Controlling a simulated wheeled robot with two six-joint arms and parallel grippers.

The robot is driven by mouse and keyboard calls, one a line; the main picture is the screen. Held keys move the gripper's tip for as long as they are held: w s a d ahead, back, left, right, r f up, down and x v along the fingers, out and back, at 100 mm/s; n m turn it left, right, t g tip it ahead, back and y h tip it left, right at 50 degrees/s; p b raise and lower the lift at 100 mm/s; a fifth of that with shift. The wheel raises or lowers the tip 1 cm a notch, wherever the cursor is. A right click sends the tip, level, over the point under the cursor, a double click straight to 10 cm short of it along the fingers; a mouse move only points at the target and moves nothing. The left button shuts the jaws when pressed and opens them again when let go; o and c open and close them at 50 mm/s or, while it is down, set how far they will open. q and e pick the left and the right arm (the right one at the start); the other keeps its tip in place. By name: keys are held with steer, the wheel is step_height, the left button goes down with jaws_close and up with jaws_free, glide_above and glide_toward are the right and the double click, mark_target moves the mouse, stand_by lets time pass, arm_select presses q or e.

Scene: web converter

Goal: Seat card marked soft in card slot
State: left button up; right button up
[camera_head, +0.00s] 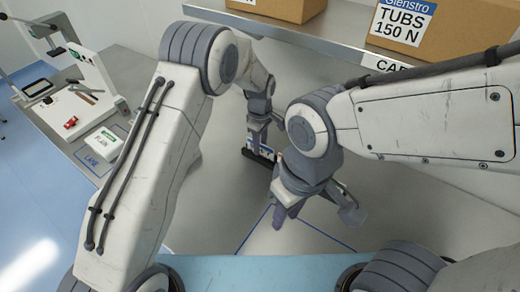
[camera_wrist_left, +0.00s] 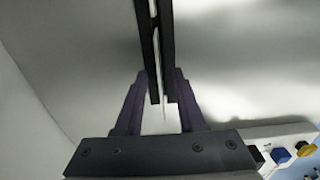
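In the left wrist view, a black slot holder with two narrow parallel rails (camera_wrist_left: 168,50) runs from the top edge down between my fingers. A thin white card edge (camera_wrist_left: 164,115) shows between the rails. No marking on it can be read. My left gripper (camera_wrist_left: 161,80) has its purple fingers apart, on either side of the rails and the white edge, with a gap visible. In the head view, my left gripper (camera_head: 257,142) is at the black holder (camera_head: 257,157), where small blue and white patches show. My right gripper (camera_head: 286,216) hangs lower, nearer to me; its finger opening is unclear.
A white-and-green box marked PLAIN (camera_head: 104,142) sits at left near a red part (camera_head: 71,122) and a white stand (camera_head: 92,72). A shelf (camera_head: 300,38) with cardboard boxes (camera_head: 445,30) spans the back. My right arm crosses close to the holder. The grey table (camera_head: 215,205) is bare at the front.

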arm_select(q)
jaws_close()
steer(key=shift+r, duration=0.1)
